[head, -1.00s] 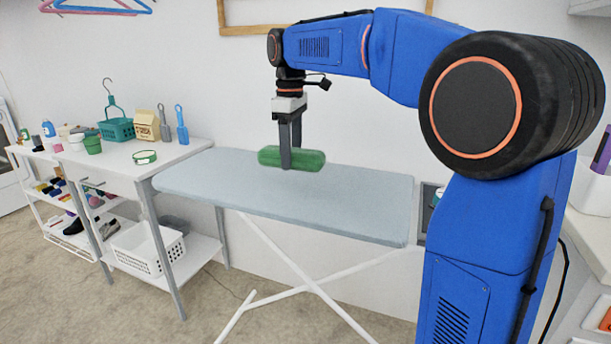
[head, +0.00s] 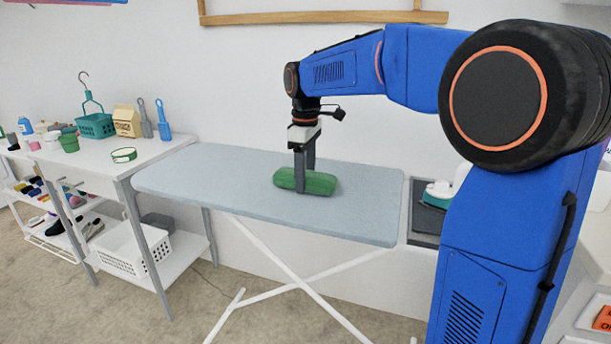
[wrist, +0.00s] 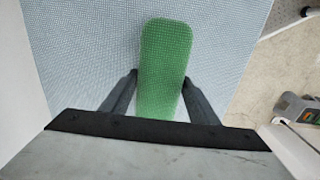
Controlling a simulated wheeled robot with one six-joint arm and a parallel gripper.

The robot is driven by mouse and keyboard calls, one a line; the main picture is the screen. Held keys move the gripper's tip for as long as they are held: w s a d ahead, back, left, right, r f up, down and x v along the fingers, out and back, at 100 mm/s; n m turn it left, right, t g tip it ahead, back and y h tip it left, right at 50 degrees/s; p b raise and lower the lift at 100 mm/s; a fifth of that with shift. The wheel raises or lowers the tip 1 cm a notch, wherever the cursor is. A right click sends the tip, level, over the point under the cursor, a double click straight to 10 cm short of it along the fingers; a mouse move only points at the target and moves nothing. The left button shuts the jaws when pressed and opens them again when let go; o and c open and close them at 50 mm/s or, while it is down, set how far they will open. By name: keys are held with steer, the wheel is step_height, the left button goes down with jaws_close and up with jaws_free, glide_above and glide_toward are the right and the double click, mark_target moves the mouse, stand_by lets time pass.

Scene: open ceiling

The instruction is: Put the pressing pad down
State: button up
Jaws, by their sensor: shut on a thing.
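The pressing pad is a green rounded block (head: 318,183) over the middle of the light blue ironing board (head: 220,178). My gripper (head: 304,188) points straight down with its dark fingers on either side of the pad, shut on it. In the wrist view the green pad (wrist: 165,60) runs lengthwise away between the two fingers (wrist: 160,95). The pad lies level and looks at or very near the board's surface; I cannot tell for sure whether it touches.
A white shelf unit (head: 110,165) at the left holds a teal basket (head: 96,125), a carton and brushes. A white iron (head: 440,190) stands on a dark rest at the board's right end. The board is otherwise clear.

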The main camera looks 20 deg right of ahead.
steer(key=shift+f, duration=0.1)
steer(key=o, duration=1.4)
step_height(320, 180, up, 12)
steer(key=shift+r, duration=0.15)
steer(key=shift+s, duration=0.1)
